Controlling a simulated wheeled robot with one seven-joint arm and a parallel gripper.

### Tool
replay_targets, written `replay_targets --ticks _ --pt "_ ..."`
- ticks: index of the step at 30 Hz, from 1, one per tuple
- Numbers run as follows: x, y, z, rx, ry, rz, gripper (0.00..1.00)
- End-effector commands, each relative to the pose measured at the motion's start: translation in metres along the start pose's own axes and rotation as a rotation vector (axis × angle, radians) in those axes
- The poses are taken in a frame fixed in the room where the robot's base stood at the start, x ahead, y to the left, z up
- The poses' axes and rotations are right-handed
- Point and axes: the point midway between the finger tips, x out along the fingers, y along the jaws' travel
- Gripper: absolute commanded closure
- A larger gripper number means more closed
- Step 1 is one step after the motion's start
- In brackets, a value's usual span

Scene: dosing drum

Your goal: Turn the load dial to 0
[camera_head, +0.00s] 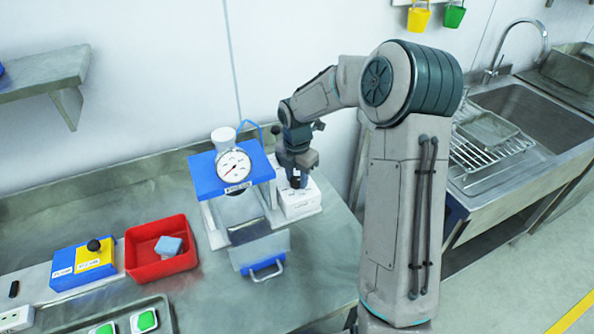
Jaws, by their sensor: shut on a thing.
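The dosing machine (205,182) has a blue top and stands on the steel counter. My gripper (297,174) points down over this box, shut on the dark knob. My fingers partly hide the knob, and its pointer and scale cannot be read.
A red bin (152,267) with a light-blue block (168,246) stands left of the machine. A blue-and-yellow box (84,264) with a black ball knob is further left. The right front counter is clear.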

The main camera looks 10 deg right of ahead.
Motion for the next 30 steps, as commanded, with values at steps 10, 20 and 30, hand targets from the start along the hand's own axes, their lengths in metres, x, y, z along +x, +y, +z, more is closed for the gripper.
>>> replay_targets --ticks 10,20,30 --pt "-0.0035 0.0012 0.0006 -0.236 -0.002 0.004 0.89" --pt "-0.0022 0.0014 0.0007 -0.330 -0.004 0.003 0.89" --pt "-0.0015 0.0014 0.0007 -0.341 -0.004 0.003 0.89"
